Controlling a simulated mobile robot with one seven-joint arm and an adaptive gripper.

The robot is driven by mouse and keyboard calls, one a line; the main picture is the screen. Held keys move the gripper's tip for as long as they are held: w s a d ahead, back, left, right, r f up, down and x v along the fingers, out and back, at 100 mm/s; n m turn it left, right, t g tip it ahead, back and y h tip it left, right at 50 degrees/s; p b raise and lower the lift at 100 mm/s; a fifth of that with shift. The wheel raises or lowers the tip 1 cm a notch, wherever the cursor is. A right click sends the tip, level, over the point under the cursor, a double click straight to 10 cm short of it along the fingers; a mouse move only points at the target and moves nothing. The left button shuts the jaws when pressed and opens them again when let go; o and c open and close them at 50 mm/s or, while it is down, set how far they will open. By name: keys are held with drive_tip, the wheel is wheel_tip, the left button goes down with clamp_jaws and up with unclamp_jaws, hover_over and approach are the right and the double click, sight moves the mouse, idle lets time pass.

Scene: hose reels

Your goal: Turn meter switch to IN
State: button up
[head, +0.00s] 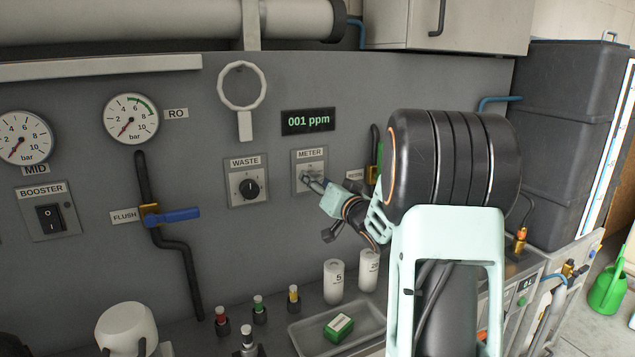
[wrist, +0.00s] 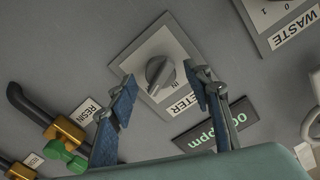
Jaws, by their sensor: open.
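The METER switch is a grey knob on a pale square plate (head: 302,162), under the METER label on the grey panel. In the wrist view the knob (wrist: 159,72) shows clearly, with a raised grip bar and the word IN beside it. The bar slants in that view, and I cannot tell which label it points at. My gripper (wrist: 159,74) is open, with one blue-padded finger on each side of the knob in the picture. No contact with the knob is visible. In the head view my gripper (head: 316,184) partly covers the knob.
The WASTE knob (head: 249,187) is left of the plate, and the 001 ppm display (head: 308,121) is above. A pipe with a green-handled valve (wrist: 62,150) is near the gripper. Bottles (head: 334,282) and a tray (head: 300,343) stand on the counter below.

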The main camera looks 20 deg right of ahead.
drive_tip(key=shift+w, duration=0.15)
drive_tip(key=shift+c, duration=0.5)
drive_tip(key=c, duration=1)
drive_tip(key=shift+c, duration=0.2)
drive_tip(key=shift+f+n+b, duration=0.1)
drive_tip(key=shift+n+b, duration=0.2)
drive_tip(key=shift+b, duration=0.05)
drive_tip(key=shift+a+n+b, duration=0.15)
drive_tip(key=shift+n+b, duration=5.3)
drive_tip(key=shift+n, duration=1.25)
